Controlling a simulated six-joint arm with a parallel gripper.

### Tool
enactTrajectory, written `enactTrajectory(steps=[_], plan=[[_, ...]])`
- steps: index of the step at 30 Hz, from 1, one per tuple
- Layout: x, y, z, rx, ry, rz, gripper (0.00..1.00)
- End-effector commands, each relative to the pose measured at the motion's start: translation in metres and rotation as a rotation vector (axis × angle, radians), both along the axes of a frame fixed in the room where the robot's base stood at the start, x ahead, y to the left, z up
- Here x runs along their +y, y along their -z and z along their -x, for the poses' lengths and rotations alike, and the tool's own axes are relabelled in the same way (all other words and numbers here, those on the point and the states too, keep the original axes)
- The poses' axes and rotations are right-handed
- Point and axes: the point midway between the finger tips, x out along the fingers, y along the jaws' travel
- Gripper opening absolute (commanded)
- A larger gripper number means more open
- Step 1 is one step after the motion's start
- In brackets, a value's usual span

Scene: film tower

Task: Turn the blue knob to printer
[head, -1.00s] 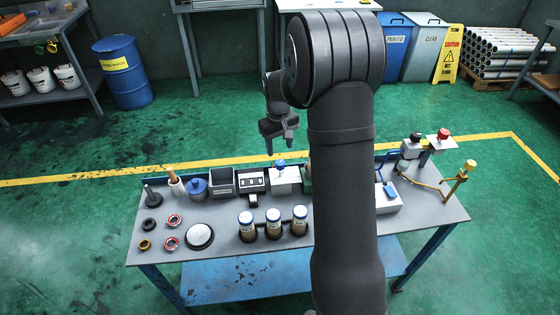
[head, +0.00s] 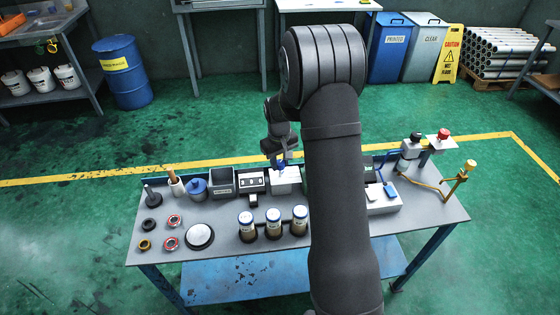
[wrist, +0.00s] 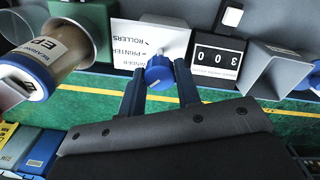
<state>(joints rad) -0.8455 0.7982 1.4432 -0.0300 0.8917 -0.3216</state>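The blue knob (wrist: 159,74) is on a white box (wrist: 150,40) with a label panel. The panel reads upside down in the wrist view, with "ROLLERS", "PRINTER" and "WINDER" on it. A small pale mark shows at the knob's upper edge; which word it points to is unclear. My gripper (wrist: 159,82) has its fingers apart, one on each side of the knob; firm contact cannot be told. In the head view my gripper (head: 279,155) is right at the knob, above the white box (head: 286,181) at the bench's back edge.
A counter box (wrist: 217,57) and a grey bin (wrist: 270,68) stand close beside the white box. Several capped jars (head: 273,222) stand in front on the bench (head: 222,262).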

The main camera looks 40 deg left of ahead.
Motion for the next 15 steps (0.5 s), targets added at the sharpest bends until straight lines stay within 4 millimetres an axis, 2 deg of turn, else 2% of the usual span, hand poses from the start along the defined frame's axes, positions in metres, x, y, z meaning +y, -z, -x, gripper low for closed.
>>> enactTrajectory(steps=[8, 15], plan=[[0.0001, -0.0002, -0.0001, 0.0, 0.017, 0.0, 0.08], [0.0001, -0.0002, -0.0002, -0.001, 0.123, 0.0, 0.08]])
